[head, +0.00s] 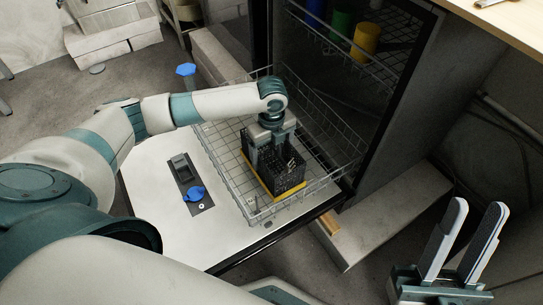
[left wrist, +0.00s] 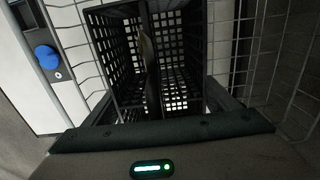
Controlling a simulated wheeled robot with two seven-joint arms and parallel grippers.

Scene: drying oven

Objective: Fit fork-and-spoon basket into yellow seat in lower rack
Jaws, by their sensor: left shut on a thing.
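The fork-and-spoon basket (head: 284,178) is a black latticed box in the wire lower rack (head: 235,167). It also fills the middle of the left wrist view (left wrist: 115,55), with a piece of cutlery (left wrist: 149,65) inside. The yellow seat (head: 267,187) shows as a yellow edge along the basket's lower left and front sides. Whether the basket rests fully in it I cannot tell. My left gripper (head: 270,143) points down at the basket's back end and is shut on it. My right gripper (head: 463,245) is open and empty at the lower right, away from the rack.
The open white oven door (head: 150,200) lies under the rack, with a blue knob (head: 194,194) on it. The upper rack (head: 340,50) holds blue, green and yellow cups (head: 365,41). Grey blocks (head: 390,215) lie on the floor beside the door.

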